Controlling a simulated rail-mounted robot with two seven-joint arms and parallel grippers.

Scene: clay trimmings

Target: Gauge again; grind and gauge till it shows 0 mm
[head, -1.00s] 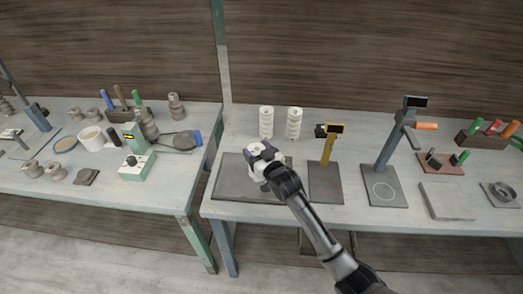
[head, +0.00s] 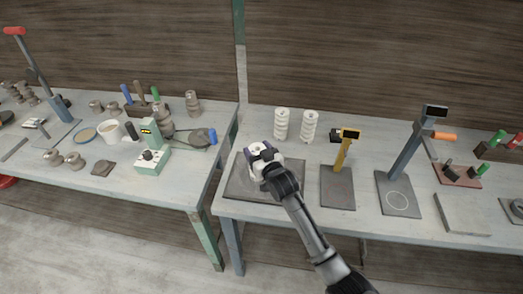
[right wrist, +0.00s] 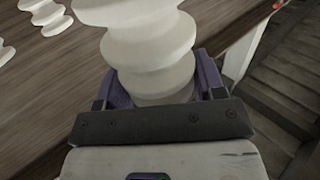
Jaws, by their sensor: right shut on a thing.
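My right gripper (head: 259,156) is shut on a white ribbed piece (right wrist: 150,45), with a purple finger on each side of it in the right wrist view. In the head view the held piece is mostly hidden by the gripper. It stands over the dark grey flat plate (head: 240,190); I cannot tell whether it touches. To the right stands a yellow gauge (head: 343,157) with a dark display on a grey base (head: 338,190). Its reading is too small to make out. My left gripper is not in view.
Two white ribbed pieces (head: 282,124) (head: 309,127) stand behind the plate. A gap separates this table from the left bench, which holds a green box (head: 152,162) and a white mug (head: 109,131).

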